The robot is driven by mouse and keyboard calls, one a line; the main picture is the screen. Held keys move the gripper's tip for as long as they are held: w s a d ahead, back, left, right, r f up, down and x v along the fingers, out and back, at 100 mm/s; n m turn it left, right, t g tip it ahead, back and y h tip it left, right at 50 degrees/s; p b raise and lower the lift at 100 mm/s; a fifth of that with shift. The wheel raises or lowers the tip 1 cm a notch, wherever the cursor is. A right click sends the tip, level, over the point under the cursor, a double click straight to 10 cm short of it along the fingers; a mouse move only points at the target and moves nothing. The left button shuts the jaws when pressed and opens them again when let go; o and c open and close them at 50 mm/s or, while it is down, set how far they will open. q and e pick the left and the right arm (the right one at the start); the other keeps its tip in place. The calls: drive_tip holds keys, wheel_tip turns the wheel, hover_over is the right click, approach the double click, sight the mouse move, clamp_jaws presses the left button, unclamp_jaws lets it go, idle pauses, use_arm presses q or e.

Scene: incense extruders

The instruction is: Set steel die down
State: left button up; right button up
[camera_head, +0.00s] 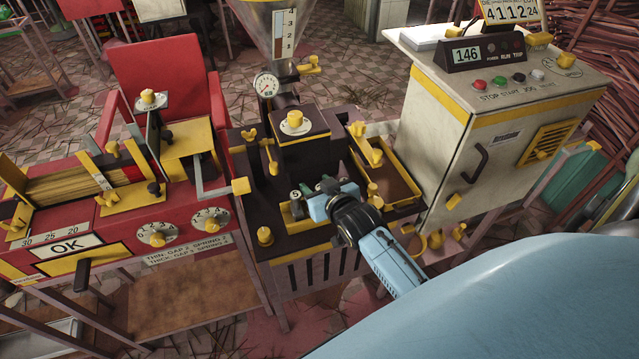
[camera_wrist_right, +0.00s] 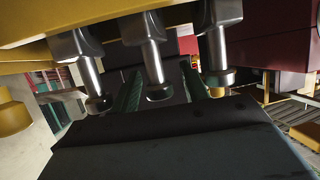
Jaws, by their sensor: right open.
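Three steel dies show in the wrist view: a left one (camera_wrist_right: 92,80), a middle one (camera_wrist_right: 155,65) and a right one (camera_wrist_right: 218,55). Each has a stem and a round end, and sits at a yellow holder (camera_wrist_right: 40,55). My right gripper (camera_wrist_right: 162,88) is open, its two green fingers either side of the middle die. I cannot tell whether they touch it. In the head view my right gripper (camera_head: 318,187) is at the yellow-edged rack (camera_head: 287,215) on the dark machine, partly hiding the dies there. My left gripper is not in view.
The dark extruder (camera_head: 300,150) with its hopper (camera_head: 278,30) stands behind the rack. A yellow-rimmed tray (camera_head: 395,185) lies to the right, beside the control cabinet (camera_head: 475,150). A red cutting table (camera_head: 110,225) is at the left. Yellow knobs stick up around the rack.

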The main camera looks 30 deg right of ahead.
drive_tip(key=shift+s+r, duration=0.1)
drive_tip(key=shift+r, duration=0.1)
use_arm(q)
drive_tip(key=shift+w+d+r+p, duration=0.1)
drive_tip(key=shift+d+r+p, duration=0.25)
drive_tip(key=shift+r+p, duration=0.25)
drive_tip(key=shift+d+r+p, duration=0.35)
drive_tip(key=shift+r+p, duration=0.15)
drive_tip(key=shift+p, duration=0.05)
use_arm(e)
drive_tip(key=v, duration=1.1)
drive_tip(key=shift+s+r, duration=0.2)
drive_tip(key=shift+s, duration=0.15)
